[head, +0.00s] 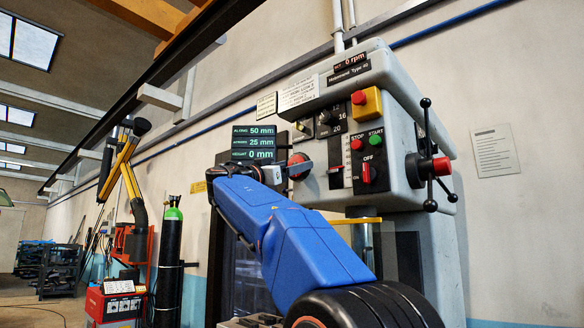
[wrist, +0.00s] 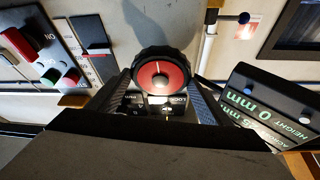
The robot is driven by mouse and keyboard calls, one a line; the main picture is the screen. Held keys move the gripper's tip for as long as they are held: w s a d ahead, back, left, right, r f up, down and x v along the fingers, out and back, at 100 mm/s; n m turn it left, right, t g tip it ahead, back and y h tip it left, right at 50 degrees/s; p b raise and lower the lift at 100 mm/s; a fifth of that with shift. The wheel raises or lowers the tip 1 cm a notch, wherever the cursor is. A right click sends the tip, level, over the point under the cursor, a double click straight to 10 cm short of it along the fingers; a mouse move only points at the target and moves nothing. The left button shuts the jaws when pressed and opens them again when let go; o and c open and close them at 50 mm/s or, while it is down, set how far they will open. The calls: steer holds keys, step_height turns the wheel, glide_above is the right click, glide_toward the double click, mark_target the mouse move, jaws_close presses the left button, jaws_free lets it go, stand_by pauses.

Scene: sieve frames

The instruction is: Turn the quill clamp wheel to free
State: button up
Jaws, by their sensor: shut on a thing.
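The quill clamp wheel (wrist: 162,72) is a black knurled wheel with a red face and a small pale mark at its middle. In the wrist view my gripper (wrist: 163,88) has one finger on each side of it and is shut on its rim. A dark label plate with LOCK and another small word lies just below the wheel in that view, partly covered. The mark's exact direction is hard to tell.
The control panel has a red knob (head: 368,174), start and stop buttons and a yellow emergency-stop box (head: 366,103). A readout (head: 253,143) stands close beside my gripper. A three-armed handle (head: 431,165) juts out at the right. A yellow part (head: 355,220) sits below.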

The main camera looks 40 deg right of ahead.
steer(key=shift+r+n+t+y, duration=0.1)
steer(key=shift+n+t+y, duration=1)
steer(key=shift+n, duration=4.75)
steer(key=shift+r+n+t+y, duration=0.2)
steer(key=shift+n+y, duration=1.65)
steer(key=shift+n, duration=3.95)
steer(key=shift+f+n+t+y, duration=0.1)
steer(key=shift+n+t+y, duration=1.05)
steer(key=shift+n, duration=4.7)
steer(key=shift+s+g+y, duration=0.1)
steer(key=shift+g+y, duration=0.3)
steer(key=shift+g, duration=0.15)
steer(key=o, duration=1)
steer(key=shift+o, duration=0.2)
